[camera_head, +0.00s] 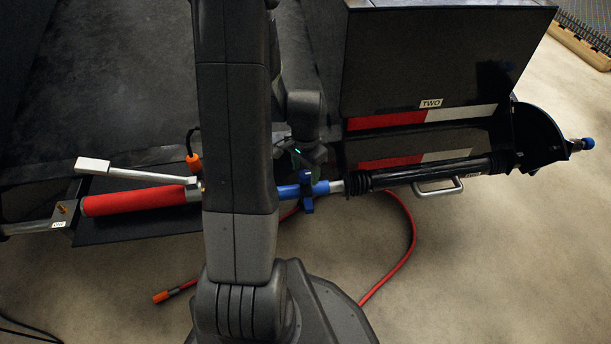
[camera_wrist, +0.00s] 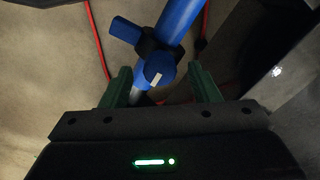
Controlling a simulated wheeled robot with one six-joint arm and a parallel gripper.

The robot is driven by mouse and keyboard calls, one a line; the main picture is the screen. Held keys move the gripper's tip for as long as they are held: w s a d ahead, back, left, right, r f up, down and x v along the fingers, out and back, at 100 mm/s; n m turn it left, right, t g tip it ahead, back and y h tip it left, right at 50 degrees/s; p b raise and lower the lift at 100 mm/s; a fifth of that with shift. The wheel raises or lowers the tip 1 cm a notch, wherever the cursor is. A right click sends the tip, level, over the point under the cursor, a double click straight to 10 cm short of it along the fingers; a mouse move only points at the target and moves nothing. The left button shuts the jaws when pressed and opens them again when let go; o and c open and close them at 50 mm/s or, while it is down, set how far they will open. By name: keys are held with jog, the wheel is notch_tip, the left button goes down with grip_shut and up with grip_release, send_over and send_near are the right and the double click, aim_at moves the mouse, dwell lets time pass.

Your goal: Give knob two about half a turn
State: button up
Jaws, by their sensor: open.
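A blue winged knob (camera_head: 308,191) sits on a blue tube (camera_head: 290,191) between the red sleeve and the black ribbed cylinder. In the wrist view the blue knob (camera_wrist: 146,42) has a black collar and a white mark. My gripper (camera_head: 312,160) is just above it in the head view, partly hidden by my arm. In the wrist view its green fingers (camera_wrist: 160,78) are apart, one on each side of the tube line, with nothing clearly held. I cannot tell whether they touch the knob. A label reading TWO (camera_head: 430,103) is on the black box, not on this knob.
A red sleeve (camera_head: 135,200) and a pale lever (camera_head: 128,172) lie left. A black cylinder (camera_head: 425,172) with a metal handle (camera_head: 438,187) runs right, to a small blue end knob (camera_head: 582,144). A red hose (camera_head: 402,250) loops on the open floor.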

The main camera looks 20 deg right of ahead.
jog(key=shift+f, duration=0.75)
jog(key=c, duration=1)
